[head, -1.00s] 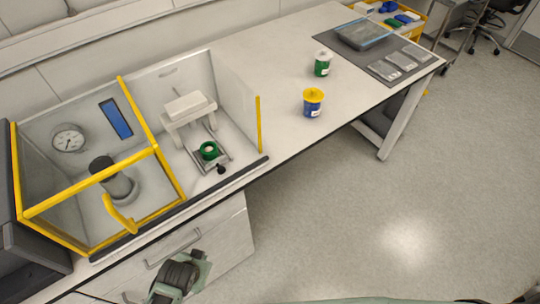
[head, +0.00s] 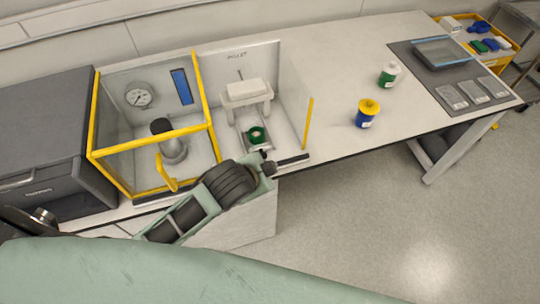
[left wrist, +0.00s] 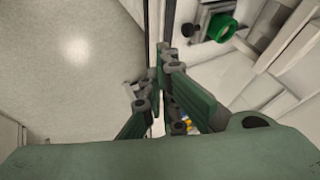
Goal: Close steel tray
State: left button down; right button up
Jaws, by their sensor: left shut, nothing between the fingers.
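The steel tray (head: 259,148) extends forward from under the white press (head: 245,92) in the right bay. A green cup (head: 257,135) stands on the tray, and a small black knob (head: 264,154) is at its front. My left arm reaches up from below to the bay's front edge, and its gripper is mostly hidden in the head view. In the left wrist view my left gripper (left wrist: 163,58) is shut and empty. It is close to the black knob (left wrist: 188,31), with the green cup (left wrist: 222,27) beyond to the right; contact cannot be told. My right gripper is out of view.
A yellow-framed glass enclosure (head: 153,131) with a gauge and cylinder stands left of the bay. A yellow post (head: 308,121) marks the bay's right side. A blue-and-yellow jar (head: 367,113) and a green-and-white jar (head: 388,75) stand on the bench, with clear space around them.

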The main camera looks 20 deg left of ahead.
pick_arm(q)
jog(key=p+x, duration=0.1)
jog(key=x, duration=0.2)
jog(key=w+p+x, duration=0.1)
jog(key=x, duration=0.3)
jog(key=a+r+p+x, duration=0.1)
jog(key=x, duration=0.2)
jog(key=shift+w+a+f, duration=0.1)
jog(key=shift+w+f, duration=0.2)
jog(key=shift+w, duration=0.15)
jog(key=shift+w+a+f, duration=0.25)
jog(key=shift+w+a, duration=0.2)
jog(key=shift+w, duration=0.2)
